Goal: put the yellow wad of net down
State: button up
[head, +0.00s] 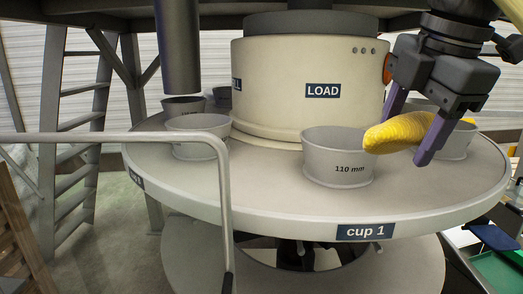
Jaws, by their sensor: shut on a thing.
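The yellow wad of net (398,132) is an elongated, slightly curved bundle. My gripper (408,136), with purple fingers, is shut on it at the right of the head view. The wad's left end shows just by the upper right rim of a grey cup marked "110 mm" (325,165); I cannot tell whether they touch. The wad appears raised above the round table (262,198), whose front edge carries a "cup 1" label (364,232). Part of the wad is hidden behind the finger.
Another grey cup (458,143) stands behind my gripper, partly hidden. More cups (190,150) stand at the left under a dark vertical cylinder (177,50). A cream drum labelled "LOAD" (275,105) rises from the table's middle. A grey rail (225,200) crosses the left foreground.

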jog(key=shift+s+d, duration=0.25)
jog(key=shift+s, duration=0.9)
jog(key=w+a+p, duration=0.2)
jog(key=w, duration=0.6)
jog(key=w+a+p, duration=0.2)
jog(key=w, duration=0.7)
jog(key=shift+w+f, duration=0.3)
dwell(1.0)
